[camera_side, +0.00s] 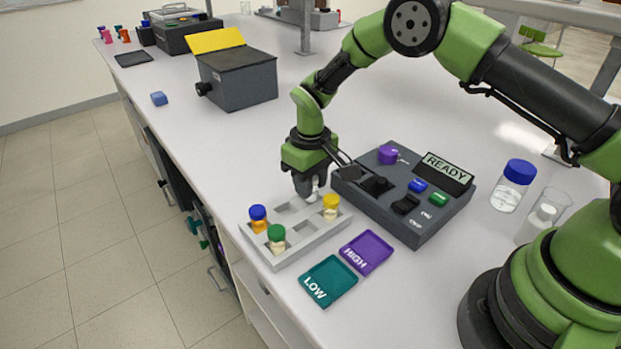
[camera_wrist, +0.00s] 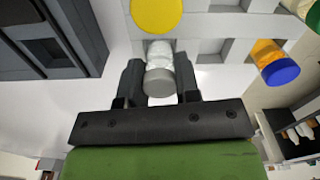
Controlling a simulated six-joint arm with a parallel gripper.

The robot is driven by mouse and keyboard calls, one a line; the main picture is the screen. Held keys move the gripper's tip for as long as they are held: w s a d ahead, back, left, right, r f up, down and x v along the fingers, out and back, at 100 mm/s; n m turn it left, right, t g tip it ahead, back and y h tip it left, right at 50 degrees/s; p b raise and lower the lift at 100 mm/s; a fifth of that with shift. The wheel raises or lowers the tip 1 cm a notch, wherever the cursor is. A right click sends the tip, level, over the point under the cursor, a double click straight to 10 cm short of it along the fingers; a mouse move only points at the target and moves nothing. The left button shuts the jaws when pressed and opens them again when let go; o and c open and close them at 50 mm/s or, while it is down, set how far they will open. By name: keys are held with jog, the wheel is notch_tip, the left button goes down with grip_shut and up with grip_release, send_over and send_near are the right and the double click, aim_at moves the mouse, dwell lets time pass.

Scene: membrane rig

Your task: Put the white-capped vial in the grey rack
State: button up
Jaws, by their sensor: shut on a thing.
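My gripper (camera_side: 313,192) points down at the back edge of the grey rack (camera_side: 291,254). It is shut on the white-capped vial (camera_side: 314,187). In the wrist view the vial (camera_wrist: 160,72) sits between the two fingers (camera_wrist: 160,85), its pale grey-white cap toward the camera and clear glass beyond. The rack also shows in the wrist view (camera_wrist: 228,22), just beyond the vial. The vial's lower end is mostly hidden, and I cannot tell whether it is in a slot or above it.
The rack holds a blue-capped vial (camera_side: 258,219), a green-capped vial (camera_side: 276,238) and a yellow-capped vial (camera_side: 330,206). A dark device reading READY (camera_side: 420,225) stands close on the right. Teal LOW (camera_side: 328,281) and purple HIGH (camera_side: 366,252) trays lie in front.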

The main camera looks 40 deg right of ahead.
jog(key=shift+f, duration=0.45)
dwell(0.6)
jog(key=o, duration=1.1)
jog(key=shift+c, duration=0.2)
jog(key=shift+o, duration=0.2)
jog(key=shift+r, duration=3)
